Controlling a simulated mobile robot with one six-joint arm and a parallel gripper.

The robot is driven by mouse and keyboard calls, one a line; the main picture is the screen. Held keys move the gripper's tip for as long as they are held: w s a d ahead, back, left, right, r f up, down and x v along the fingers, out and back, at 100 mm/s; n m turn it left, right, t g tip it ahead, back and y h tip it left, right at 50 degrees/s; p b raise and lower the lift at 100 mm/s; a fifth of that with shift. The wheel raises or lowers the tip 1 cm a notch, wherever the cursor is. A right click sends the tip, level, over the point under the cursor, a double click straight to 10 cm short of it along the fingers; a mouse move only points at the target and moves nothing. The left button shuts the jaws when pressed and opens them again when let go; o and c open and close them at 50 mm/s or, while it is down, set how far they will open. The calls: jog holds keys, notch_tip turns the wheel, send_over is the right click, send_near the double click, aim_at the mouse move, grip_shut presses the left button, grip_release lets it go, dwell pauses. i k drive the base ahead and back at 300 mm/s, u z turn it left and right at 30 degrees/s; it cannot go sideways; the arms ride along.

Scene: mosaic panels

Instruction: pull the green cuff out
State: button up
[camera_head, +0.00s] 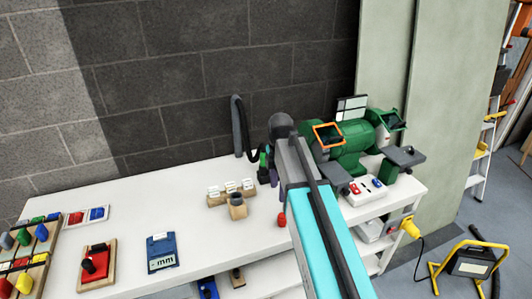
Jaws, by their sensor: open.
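A small upright green piece (263,162), which looks like the green cuff, shows at the back of the white bench, just left of my arm's far end. Dark parts beside it are too small to tell apart. My arm reaches from the lower right to a dark rounded joint near the back of the bench. My gripper's fingers cannot be made out; the arm hides what lies behind that joint. I cannot tell whether anything touches the green piece.
A dark hose (238,128) stands at the wall, left of the green piece. A green bench grinder (350,135) is close on the right. A wooden block with labels (232,192) sits left of my arm. A blue caliper box (162,252) lies farther left. The bench's back left is clear.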

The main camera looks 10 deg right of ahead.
aim_at(262, 155)
jog(key=i, duration=1)
jog(key=u, duration=0.05)
